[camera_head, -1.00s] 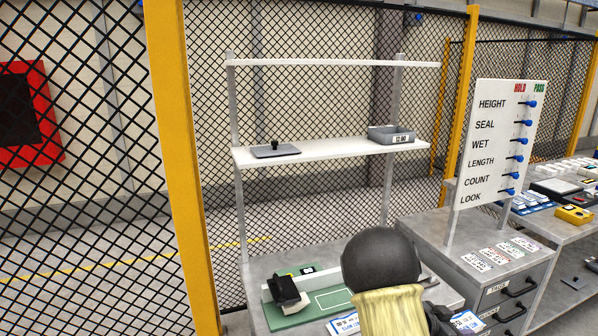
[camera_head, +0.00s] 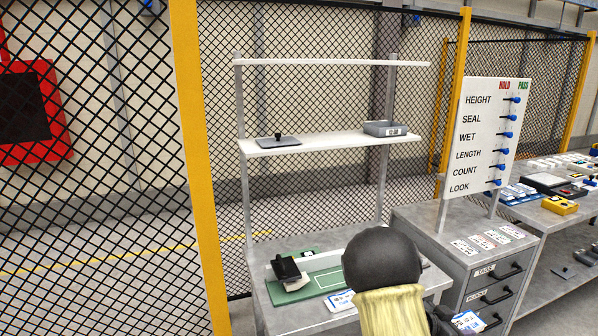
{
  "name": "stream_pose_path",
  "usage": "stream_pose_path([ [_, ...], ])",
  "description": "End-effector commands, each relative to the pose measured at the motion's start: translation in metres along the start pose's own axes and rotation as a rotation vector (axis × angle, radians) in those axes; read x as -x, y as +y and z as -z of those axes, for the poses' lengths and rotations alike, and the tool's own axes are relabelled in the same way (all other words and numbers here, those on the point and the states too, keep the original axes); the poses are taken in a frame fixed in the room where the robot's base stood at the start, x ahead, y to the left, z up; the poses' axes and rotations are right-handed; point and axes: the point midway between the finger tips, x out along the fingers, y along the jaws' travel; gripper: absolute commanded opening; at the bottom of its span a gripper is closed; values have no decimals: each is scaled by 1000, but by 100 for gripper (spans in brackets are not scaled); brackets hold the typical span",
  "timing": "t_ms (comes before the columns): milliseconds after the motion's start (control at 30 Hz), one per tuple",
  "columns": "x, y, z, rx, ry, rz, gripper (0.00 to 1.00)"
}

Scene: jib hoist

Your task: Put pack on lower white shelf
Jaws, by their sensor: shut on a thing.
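The lower white shelf (camera_head: 330,142) spans the rack in the middle of the view. A dark plate with a knob (camera_head: 279,141) lies at its left, and a grey labelled bin (camera_head: 385,129) stands at its right. My gripper (camera_head: 442,319) shows only as a dark part at the bottom edge, beside my arm. It is shut on the pack (camera_head: 467,322), of which a blue and white printed part shows. The fingertips and most of the pack are cut off or hidden. The pack is in front of and below the shelf, apart from it.
The shelf is bare between plate and bin. A narrow upper white shelf (camera_head: 330,62) runs above it. Below, a grey table bears a green mat (camera_head: 322,284), a black and white device (camera_head: 287,270) and a blue-white card (camera_head: 341,300). A drawer cabinet (camera_head: 490,270) stands right; mesh fencing is behind.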

Motion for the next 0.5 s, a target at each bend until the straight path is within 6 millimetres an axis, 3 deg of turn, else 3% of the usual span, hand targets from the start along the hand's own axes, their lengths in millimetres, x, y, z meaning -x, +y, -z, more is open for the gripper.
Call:
stream_pose_path([
  [500,3,-10,-6,57,-1,131,24],
])
